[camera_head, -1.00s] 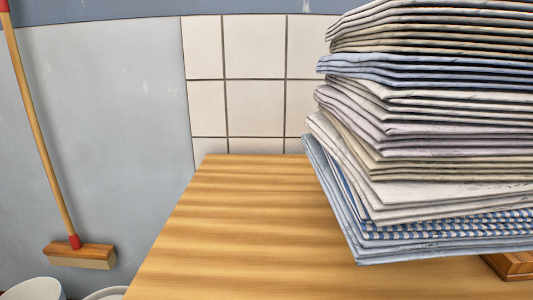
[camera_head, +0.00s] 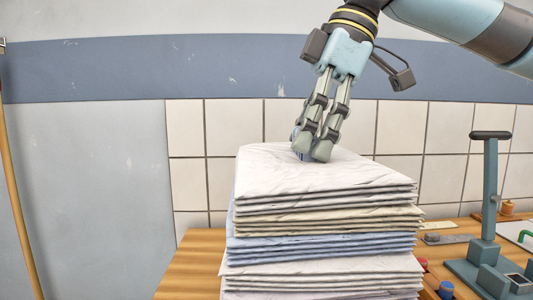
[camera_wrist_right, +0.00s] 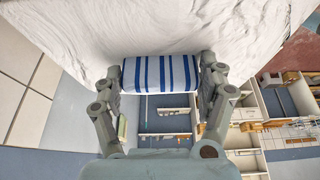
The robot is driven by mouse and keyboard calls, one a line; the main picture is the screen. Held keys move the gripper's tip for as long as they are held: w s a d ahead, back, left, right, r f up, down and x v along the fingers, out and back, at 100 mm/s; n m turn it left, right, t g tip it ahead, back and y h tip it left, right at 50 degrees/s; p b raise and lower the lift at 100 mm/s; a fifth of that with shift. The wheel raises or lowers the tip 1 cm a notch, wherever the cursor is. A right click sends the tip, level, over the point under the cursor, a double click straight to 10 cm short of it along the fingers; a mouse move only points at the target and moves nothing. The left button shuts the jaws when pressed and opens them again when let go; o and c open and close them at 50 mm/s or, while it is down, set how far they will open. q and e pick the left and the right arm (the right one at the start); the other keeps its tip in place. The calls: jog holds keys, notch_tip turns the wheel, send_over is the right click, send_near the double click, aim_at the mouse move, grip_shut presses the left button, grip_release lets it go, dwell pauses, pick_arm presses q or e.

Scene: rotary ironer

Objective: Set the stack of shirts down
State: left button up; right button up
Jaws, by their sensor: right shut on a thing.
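A tall stack of folded shirts (camera_head: 320,222) stands in the middle of the head view, in white, beige and blue layers. My right gripper (camera_head: 312,152) points down at the top of the stack. It is shut on a blue-and-white striped cloth piece (camera_wrist_right: 160,73), seen between the fingers in the right wrist view. In the head view the fingers mostly hide this piece. The white cloth top (camera_wrist_right: 160,25) lies close beside it. How the striped piece joins the stack cannot be told. My left gripper is not in view.
The wooden table (camera_head: 188,268) shows bare at the left of the stack. At right stand a blue-grey upright stand with a dark top bar (camera_head: 490,200) and a small blue item (camera_head: 446,290). A tiled wall (camera_head: 187,140) is behind.

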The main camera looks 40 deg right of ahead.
aim_at(266, 156)
jog(key=p, duration=0.2)
jog(key=w+p, duration=0.1)
jog(key=shift+w+a+f+p, duration=0.2)
jog(key=shift+w+a+p, duration=0.1)
jog(key=shift+a+p, duration=0.1)
jog(key=shift+w+f, duration=0.35)
jog(key=shift+f, duration=0.05)
jog(key=shift+w+a+f, duration=0.3)
jog(key=shift+w+f, duration=0.35)
jog(key=shift+w, duration=0.3)
jog(key=shift+w+a+f, duration=0.25)
jog(key=shift+w+f, duration=0.4)
jog(key=shift+w, duration=0.25)
jog(key=shift+f, duration=2.05)
jog(key=o, duration=1.7)
jog(key=shift+f, duration=0.15)
